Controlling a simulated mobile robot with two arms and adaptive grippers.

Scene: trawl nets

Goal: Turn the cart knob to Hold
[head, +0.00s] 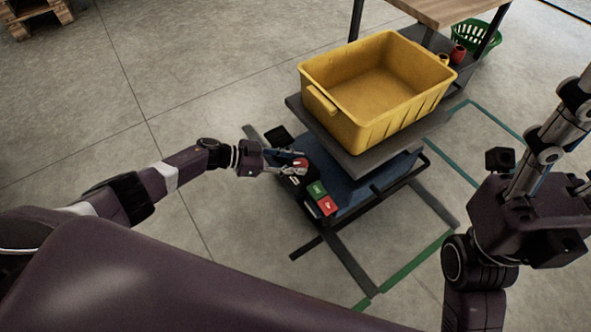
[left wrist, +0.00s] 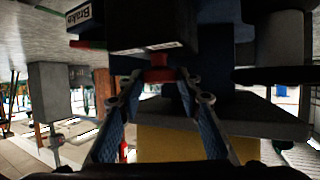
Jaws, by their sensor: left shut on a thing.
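The cart (head: 370,188) is a dark lift cart with a control panel on its near left side. A small red knob (head: 301,163) sits on this panel. My left gripper (head: 297,167) is shut on the knob. In the left wrist view the red knob (left wrist: 160,75) shows between the two fingertips, under a dark box with a white label. I cannot read the knob's setting or a Hold mark. My right gripper (head: 560,130) is partly in view at the right, away from the cart; its tips are cut off.
A yellow bin (head: 328,103) stands on the cart's raised platform. Green (head: 317,189) and red (head: 327,205) blocks sit on the panel near the knob. A "Brake" label (left wrist: 78,14) shows in the wrist view. A wooden-topped table (head: 440,10) and green basket (head: 478,37) stand behind.

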